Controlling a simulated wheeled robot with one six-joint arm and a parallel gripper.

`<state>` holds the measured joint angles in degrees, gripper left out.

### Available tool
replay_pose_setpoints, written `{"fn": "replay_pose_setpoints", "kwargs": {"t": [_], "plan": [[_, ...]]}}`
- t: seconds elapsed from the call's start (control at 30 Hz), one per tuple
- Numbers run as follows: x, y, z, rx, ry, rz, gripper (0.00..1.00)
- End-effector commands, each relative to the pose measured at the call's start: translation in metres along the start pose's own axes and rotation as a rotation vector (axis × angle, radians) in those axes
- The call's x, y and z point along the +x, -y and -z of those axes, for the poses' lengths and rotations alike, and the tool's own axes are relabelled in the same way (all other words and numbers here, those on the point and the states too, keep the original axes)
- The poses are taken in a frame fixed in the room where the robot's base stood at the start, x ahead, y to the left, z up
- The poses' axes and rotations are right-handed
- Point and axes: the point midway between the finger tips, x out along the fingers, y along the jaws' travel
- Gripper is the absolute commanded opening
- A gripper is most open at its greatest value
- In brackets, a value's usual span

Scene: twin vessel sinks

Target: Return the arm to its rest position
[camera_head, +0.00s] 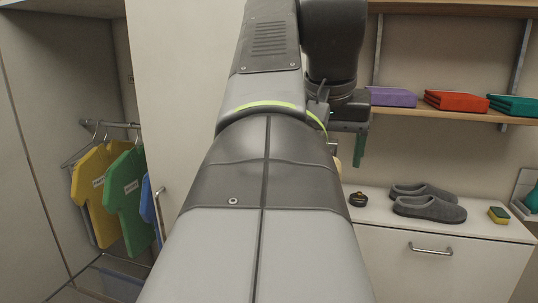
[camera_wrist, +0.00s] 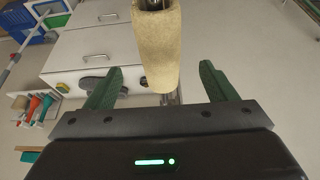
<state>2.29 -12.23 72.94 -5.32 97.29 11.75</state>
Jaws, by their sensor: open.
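My arm (camera_head: 262,170) fills the middle of the head view and hides much behind it. My gripper (camera_head: 360,150) shows at its right, with a green finger pointing down above the white counter. In the wrist view, my gripper (camera_wrist: 161,70) has its two green fingers spread wide apart. A beige, fuzzy-looking roller (camera_wrist: 158,50) on a metal rod shows in the gap between the fingers. The fingers do not touch it. I cannot tell its distance from the fingertips.
Grey slippers (camera_head: 430,207), a small dark round object (camera_head: 358,199) and a sponge (camera_head: 498,215) lie on the counter (camera_head: 380,208). Folded cloths (camera_head: 456,101) sit on a shelf (camera_head: 420,112). Coloured shirts (camera_head: 123,195) hang at the left. An open door panel (camera_head: 170,90) stands behind my arm.

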Motion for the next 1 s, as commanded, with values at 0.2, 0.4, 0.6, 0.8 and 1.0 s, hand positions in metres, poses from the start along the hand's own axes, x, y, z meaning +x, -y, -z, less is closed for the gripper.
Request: {"fn": "replay_pose_setpoints", "kwargs": {"t": [0.2, 0.4, 0.6, 0.8, 1.0], "plan": [[-0.041, 0.001, 0.001, -0.001, -0.003, 0.002, 0.78], [-0.022, 0.000, -0.001, 0.001, 0.005, -0.001, 0.78], [0.016, 0.000, -0.001, 0.001, 0.005, -0.001, 0.78], [0.056, 0.000, -0.001, 0.001, 0.004, 0.000, 0.78], [0.090, 0.000, 0.001, 0.001, 0.003, 0.000, 0.78]]}}
